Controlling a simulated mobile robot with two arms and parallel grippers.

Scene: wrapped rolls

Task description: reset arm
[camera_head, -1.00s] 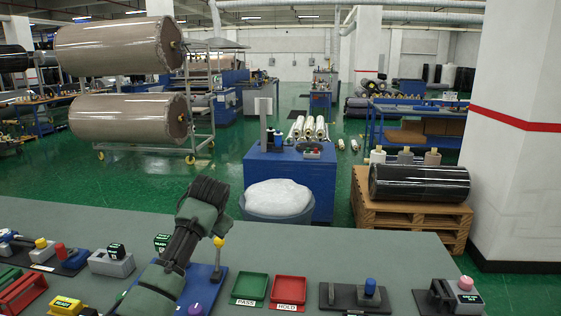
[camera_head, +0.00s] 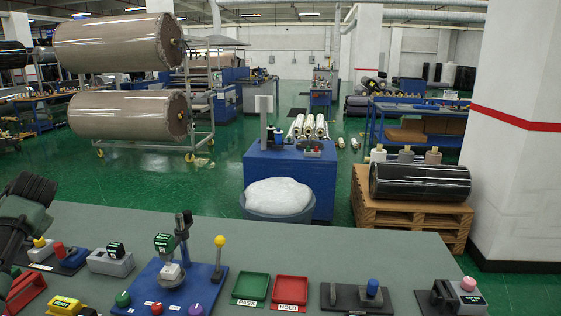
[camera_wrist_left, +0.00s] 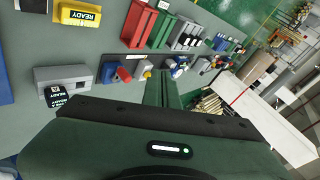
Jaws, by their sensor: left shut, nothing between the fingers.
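My left arm shows at the left edge of the head view, dark green and black, with its wrist partly cut off by the frame. In the left wrist view my left gripper (camera_wrist_left: 164,76) has its dark green fingers together with nothing between them. It is above the grey bench (camera_head: 330,240), over the left part. My right arm is in neither view.
A blue fixture (camera_head: 175,285) with a yellow-knobbed lever stands on the bench. Green tray (camera_head: 250,286) and red tray (camera_head: 290,289) lie beside it. Blocks and a red rack (camera_head: 22,290) are near my left arm. The bench's far strip is clear.

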